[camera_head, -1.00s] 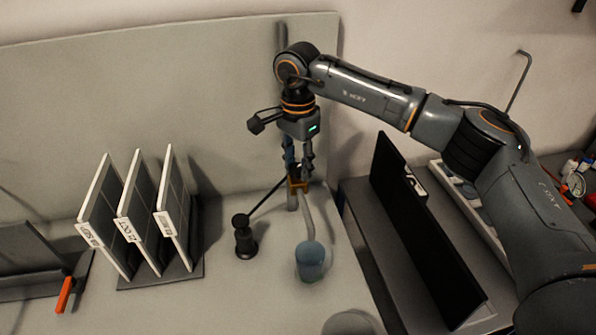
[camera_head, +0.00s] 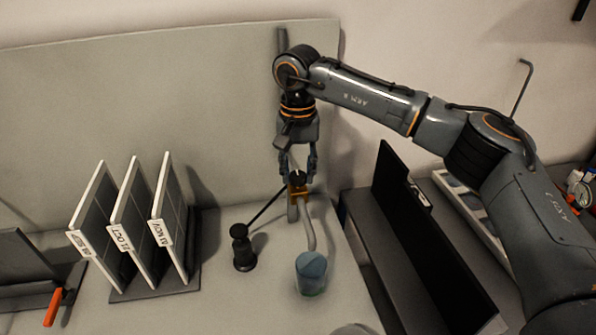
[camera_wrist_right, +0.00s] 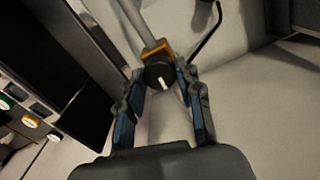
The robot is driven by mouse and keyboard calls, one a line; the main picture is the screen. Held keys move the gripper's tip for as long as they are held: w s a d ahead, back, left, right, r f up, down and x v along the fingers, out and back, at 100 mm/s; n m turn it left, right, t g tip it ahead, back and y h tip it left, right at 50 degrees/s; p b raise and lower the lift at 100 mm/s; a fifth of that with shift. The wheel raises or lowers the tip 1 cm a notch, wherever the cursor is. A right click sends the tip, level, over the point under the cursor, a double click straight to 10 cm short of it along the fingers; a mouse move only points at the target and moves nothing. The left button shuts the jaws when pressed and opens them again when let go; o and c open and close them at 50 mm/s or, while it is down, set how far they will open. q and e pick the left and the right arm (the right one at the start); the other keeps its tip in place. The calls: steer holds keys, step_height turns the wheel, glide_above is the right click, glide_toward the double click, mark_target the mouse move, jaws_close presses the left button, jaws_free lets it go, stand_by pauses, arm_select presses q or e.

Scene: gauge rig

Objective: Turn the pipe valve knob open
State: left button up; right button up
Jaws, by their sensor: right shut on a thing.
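The valve knob (camera_wrist_right: 154,70) is black and round with a white pointer line. In the right wrist view the line runs roughly along the pipe, toward my gripper's palm. The knob is also visible in the head view (camera_head: 297,179), on top of the brass-coloured valve body (camera_head: 299,192). A grey pipe (camera_head: 310,235) leads down from the valve. My right gripper (camera_wrist_right: 160,78) comes from above with a finger on each side of the knob and is shut on it. My left gripper is in neither view.
A blue-grey cup (camera_head: 311,270) stands at the pipe's lower end. A black stand (camera_head: 242,247) with a thin rod is left of it. Upright labelled panels (camera_head: 128,225) stand further left. A dark panel (camera_head: 425,235) stands to the right. A tall backboard (camera_head: 130,110) is behind.

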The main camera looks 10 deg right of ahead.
mark_target(298, 175)
steer(key=shift+r+n, duration=0.1)
steer(key=shift+n, duration=0.3)
steer(key=o, duration=1.1)
steer(key=shift+o, duration=0.2)
step_height(298, 175, up, 12)
